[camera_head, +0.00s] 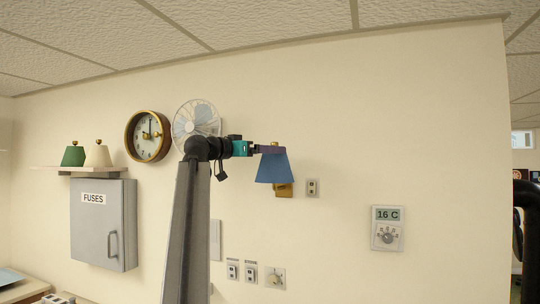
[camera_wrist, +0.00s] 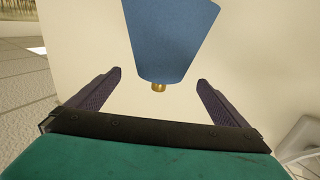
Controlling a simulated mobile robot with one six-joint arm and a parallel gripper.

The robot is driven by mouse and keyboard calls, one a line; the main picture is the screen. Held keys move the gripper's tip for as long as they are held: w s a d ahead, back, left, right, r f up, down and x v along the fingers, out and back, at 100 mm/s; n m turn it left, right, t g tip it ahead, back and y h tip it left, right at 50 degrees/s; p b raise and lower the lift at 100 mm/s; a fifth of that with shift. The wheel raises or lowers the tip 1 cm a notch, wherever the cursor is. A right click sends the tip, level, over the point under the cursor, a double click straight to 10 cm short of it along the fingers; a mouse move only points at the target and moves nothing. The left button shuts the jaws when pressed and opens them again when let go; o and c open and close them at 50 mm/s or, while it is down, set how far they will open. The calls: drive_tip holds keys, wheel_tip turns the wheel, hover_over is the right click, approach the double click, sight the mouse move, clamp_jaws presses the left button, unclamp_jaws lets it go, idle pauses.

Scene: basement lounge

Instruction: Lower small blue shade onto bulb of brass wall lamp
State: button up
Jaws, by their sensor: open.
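The small blue shade (camera_head: 272,168) is upright, narrow end up, in front of the wall. The brass wall lamp (camera_head: 284,190) shows only as a brass piece below the shade's lower right edge; its bulb is hidden. In the wrist view the blue shade (camera_wrist: 170,40) appears upside down, with its brass knob (camera_wrist: 159,87) toward me. My gripper (camera_head: 271,149) is at the top of the shade. In the wrist view my gripper (camera_wrist: 160,77) is open, a finger on each side of the knob, with clear gaps to both.
A fan (camera_head: 196,118) and a clock (camera_head: 148,136) are on the left. A shelf (camera_head: 80,169) holds a green shade (camera_head: 73,156) and a cream shade (camera_head: 98,155) above a grey fuse box (camera_head: 103,222).

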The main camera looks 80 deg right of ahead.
drive_tip(key=b+v, duration=0.3)
drive_tip(key=v, duration=0.7)
drive_tip(key=shift+w, duration=0.1)
idle(0.7)
